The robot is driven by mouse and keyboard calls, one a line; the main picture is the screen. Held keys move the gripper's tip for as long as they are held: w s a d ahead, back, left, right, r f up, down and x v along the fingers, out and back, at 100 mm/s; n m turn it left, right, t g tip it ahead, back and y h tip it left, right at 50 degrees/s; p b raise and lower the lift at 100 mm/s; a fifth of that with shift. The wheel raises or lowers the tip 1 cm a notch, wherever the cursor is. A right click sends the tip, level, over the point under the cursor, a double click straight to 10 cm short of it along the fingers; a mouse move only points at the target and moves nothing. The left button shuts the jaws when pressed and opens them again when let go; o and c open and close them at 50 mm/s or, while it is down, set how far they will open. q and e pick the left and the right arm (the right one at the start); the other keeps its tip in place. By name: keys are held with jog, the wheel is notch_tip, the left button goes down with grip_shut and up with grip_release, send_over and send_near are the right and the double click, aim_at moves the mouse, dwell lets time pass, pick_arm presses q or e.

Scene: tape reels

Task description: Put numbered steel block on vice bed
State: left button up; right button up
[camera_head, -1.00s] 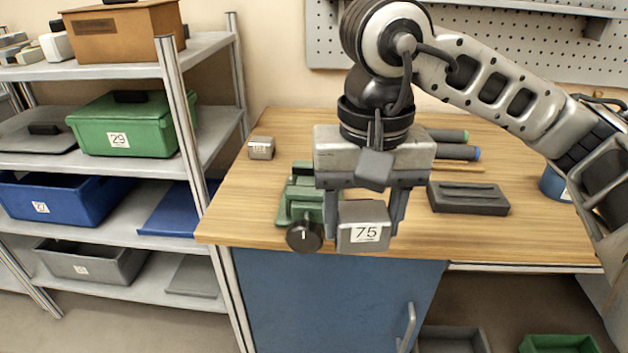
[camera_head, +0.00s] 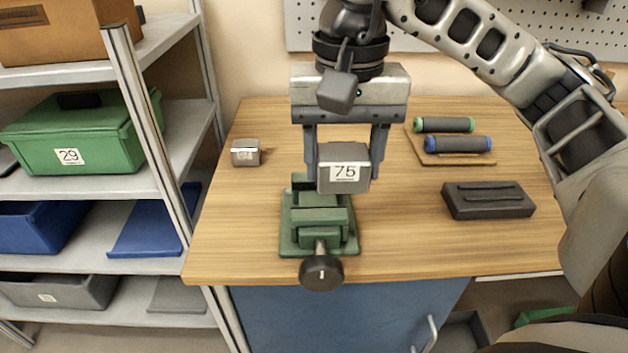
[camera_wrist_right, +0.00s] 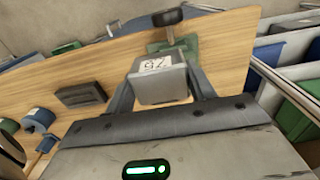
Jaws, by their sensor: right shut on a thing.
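The block also shows between the fingers in the right wrist view (camera_wrist_right: 160,80). The green vice (camera_head: 318,222) stands on the wooden bench with its dark round knob toward the front edge. In the head view the block covers the back part of the vice. In the right wrist view the vice (camera_wrist_right: 183,46) shows past the block. My left gripper is not in view.
A smaller numbered steel block (camera_head: 246,152) sits left on the bench (camera_head: 400,250). A dark grey block with slots (camera_head: 488,200) lies right. Green-ended and blue-ended rollers (camera_head: 445,124) lie on a wooden board behind. A shelf with bins (camera_head: 80,135) stands left.

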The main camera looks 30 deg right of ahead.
jog(key=w+d+f, duration=0.1)
jog(key=w+f, duration=0.1)
jog(key=w, duration=0.2)
jog(key=p, duration=0.1)
send_over(318, 201)
jog(key=f, duration=0.5)
jog(key=shift+s+a+f, duration=0.1)
jog(key=shift+s+a, duration=0.05)
jog(key=shift+s, duration=0.1)
jog(key=f, duration=0.1)
jog(key=f+p, duration=0.1)
jog(key=f, duration=0.1)
jog(key=shift+w, duration=0.3)
jog(key=shift+f, duration=0.6)
jog(key=o, duration=1.2)
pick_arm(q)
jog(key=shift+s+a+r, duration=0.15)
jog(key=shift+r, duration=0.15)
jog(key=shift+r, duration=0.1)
